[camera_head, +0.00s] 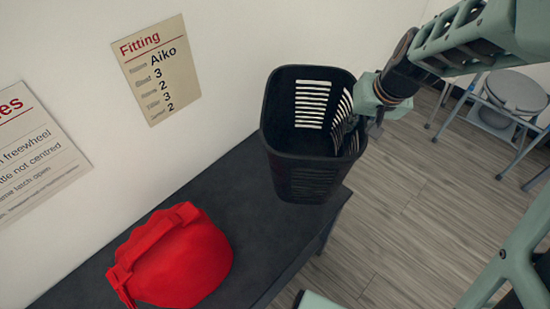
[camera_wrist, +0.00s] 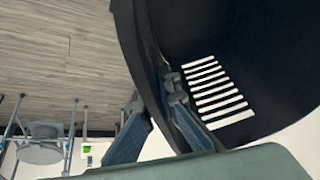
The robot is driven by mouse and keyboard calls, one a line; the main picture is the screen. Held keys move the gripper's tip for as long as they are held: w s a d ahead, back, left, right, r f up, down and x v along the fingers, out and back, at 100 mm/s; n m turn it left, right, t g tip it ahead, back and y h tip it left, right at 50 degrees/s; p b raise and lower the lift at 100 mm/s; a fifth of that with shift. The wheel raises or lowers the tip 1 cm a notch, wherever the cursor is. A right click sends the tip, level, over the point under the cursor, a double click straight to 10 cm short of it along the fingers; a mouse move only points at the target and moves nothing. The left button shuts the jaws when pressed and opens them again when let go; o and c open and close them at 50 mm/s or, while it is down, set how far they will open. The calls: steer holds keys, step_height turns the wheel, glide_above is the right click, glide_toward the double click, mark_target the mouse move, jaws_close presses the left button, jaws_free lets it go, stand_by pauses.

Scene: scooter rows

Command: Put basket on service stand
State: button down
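The basket (camera_head: 285,140) is black with slotted sides and an open top, at the far end of a dark bench in the head view. My gripper (camera_head: 374,116) is at its right rim. In the wrist view, the fingers (camera_wrist: 154,95) lie on either side of the basket wall (camera_wrist: 150,60), one inside and one outside, shut on it. I cannot tell whether the basket's bottom touches the bench. Which thing is the service stand is not marked; the dark bench (camera_head: 255,225) and a grey-legged stand (camera_head: 466,103) at the upper right are in view.
A red helmet-like object (camera_head: 180,262) sits on the near part of the bench. A wall with a "Fitting" sign (camera_head: 157,70) runs along the bench's left side. A round grey item (camera_head: 516,90) is on the grey-legged stand. Wood floor (camera_head: 410,215) is open right of the bench.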

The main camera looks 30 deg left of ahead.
steer(key=n+b, duration=0.1)
steer(key=b, duration=0.2)
glide_above(316, 155)
steer(key=s+d, duration=0.2)
steer(key=s, duration=0.1)
step_height(316, 155, down, 3)
steer(key=a, duration=0.2)
steer(key=f+b, duration=0.1)
steer(key=f, duration=0.2)
steer(key=f+b, duration=0.1)
steer(key=f, duration=0.3)
steer(key=f+b, duration=0.2)
steer(key=f, duration=0.1)
steer(key=shift+d+f, duration=0.3)
steer(key=shift+f, duration=0.05)
steer(key=shift+f, duration=0.2)
steer(key=c, duration=2.2)
jaws_free()
steer(key=shift+o, duration=0.2)
steer(key=shift+s+r, duration=0.1)
